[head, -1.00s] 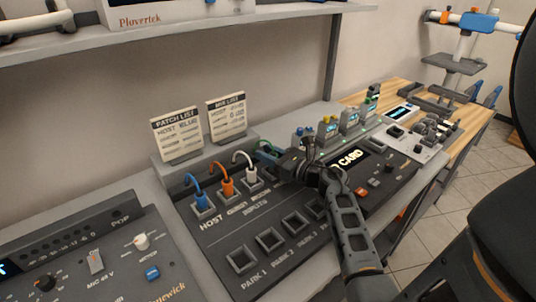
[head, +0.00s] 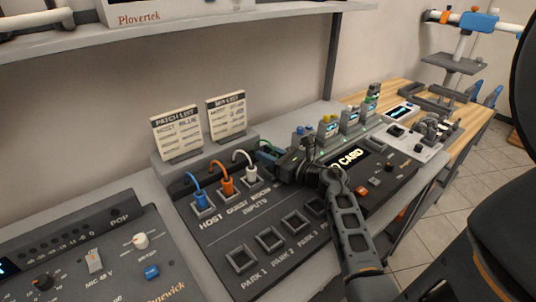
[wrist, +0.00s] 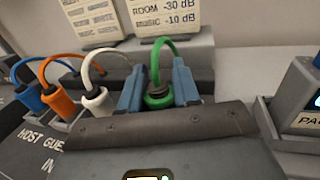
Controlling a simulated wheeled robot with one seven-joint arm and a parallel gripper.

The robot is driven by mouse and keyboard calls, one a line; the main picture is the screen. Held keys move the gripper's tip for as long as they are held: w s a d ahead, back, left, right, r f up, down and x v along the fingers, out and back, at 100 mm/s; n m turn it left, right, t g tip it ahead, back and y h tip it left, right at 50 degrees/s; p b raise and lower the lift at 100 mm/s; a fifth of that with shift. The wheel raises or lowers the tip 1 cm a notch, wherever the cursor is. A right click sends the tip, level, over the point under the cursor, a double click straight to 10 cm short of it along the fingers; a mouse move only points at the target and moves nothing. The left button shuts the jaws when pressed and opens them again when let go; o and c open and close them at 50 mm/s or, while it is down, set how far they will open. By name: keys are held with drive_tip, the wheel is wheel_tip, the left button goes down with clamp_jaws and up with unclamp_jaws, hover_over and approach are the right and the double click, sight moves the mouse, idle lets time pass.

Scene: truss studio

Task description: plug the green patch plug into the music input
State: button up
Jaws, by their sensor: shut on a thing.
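The green patch plug (wrist: 160,96) is between the two blue fingers of my gripper (wrist: 158,92) in the wrist view, roughly upright, its green cable looping up and back. In the head view my gripper (head: 272,160) is over the right end of the inputs row on the dark patch panel (head: 215,237). The gripper is shut on the plug. The music input is hidden under the gripper and plug, so I cannot tell whether the plug's tip is in it. Left of it, the blue plug (head: 200,199), orange plug (head: 226,184) and white plug (head: 250,171) stand in their inputs.
Several empty park sockets (head: 270,239) lie in front of the inputs. The patch list card (head: 177,135) and mix list card (head: 226,114) stand behind. Small modules with screens (head: 349,118) stand to the right. A shelf (head: 200,32) overhangs at the back.

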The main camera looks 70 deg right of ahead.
drive_tip(key=shift+f+b, duration=0.4)
drive_tip(key=shift+f, duration=0.15)
drive_tip(key=shift+s+a+f+b, duration=0.1)
drive_tip(key=shift+a+f+b, duration=0.1)
drive_tip(key=shift+f+b, duration=0.35)
drive_tip(key=shift+f, duration=0.25)
drive_tip(key=shift+d+r+p, duration=0.1)
drive_tip(key=shift+r+p, duration=0.3)
drive_tip(key=shift+r, duration=0.35)
drive_tip(key=shift+d, duration=0.1)
drive_tip(key=shift+r+p, duration=0.25)
drive_tip(key=shift+p, duration=0.05)
idle(0.5)
